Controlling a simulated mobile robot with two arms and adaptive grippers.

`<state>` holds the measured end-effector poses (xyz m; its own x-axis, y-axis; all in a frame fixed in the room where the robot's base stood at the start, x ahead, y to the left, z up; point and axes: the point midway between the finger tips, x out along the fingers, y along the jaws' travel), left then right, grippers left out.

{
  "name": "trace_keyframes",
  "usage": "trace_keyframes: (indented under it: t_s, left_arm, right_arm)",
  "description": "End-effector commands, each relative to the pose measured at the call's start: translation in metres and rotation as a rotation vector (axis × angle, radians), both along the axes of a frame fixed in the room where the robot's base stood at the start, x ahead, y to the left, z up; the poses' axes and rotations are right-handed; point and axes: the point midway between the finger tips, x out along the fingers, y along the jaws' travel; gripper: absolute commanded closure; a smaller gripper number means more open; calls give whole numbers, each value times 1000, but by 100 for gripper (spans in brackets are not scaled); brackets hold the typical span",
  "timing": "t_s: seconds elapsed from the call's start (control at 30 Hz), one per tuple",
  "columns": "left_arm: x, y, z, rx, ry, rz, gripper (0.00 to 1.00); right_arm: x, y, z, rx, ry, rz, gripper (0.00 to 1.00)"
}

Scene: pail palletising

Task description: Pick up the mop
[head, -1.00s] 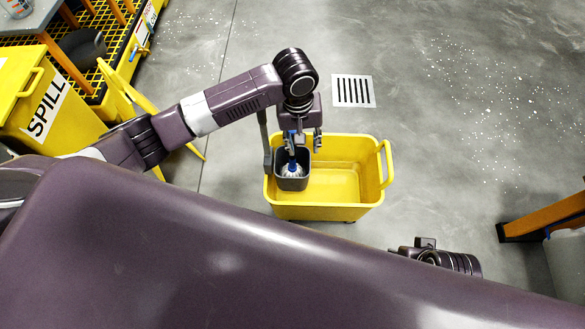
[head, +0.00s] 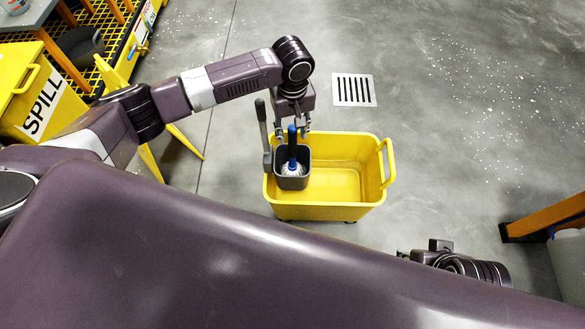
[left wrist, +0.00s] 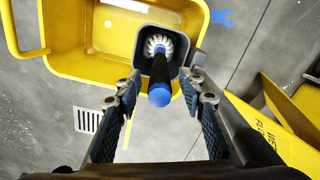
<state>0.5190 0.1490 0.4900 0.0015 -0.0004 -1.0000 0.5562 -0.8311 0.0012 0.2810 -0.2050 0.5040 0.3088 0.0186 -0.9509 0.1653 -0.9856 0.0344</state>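The mop (head: 292,148) stands upright in the grey wringer (head: 291,183) at the left end of the yellow bucket (head: 345,188). In the left wrist view the handle's blue end (left wrist: 159,94) points at the camera. My left gripper (head: 292,131) is open above the wringer. In the left wrist view its fingertips (left wrist: 160,84) lie on either side of the handle, with gaps on both sides. My right gripper (head: 408,254) is mostly hidden behind my body, and its fingers cannot be made out.
A grey wringer lever (head: 263,126) rises just left of the mop. A floor drain (head: 354,90) lies behind the bucket. A yellow spill sign (head: 45,100) stands at the left. An orange frame (head: 545,219) is at the right. The floor between is clear.

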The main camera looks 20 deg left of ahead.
Motion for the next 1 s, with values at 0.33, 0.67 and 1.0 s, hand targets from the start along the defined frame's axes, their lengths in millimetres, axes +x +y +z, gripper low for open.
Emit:
trace_keyframes:
  t_s: [0.33, 0.67, 1.0]
  left_arm:
    - [0, 0, -27, 0, 0, -1, 63]
    - [0, 0, -27, 1, 1, -1, 94]
    - [0, 0, -26, 0, -1, -1, 100]
  right_arm:
    - [0, 0, -13, 0, 3, 0, 75]
    - [0, 0, -13, 0, 3, 0, 75]
    - [0, 0, -13, -1, 3, 1, 75]
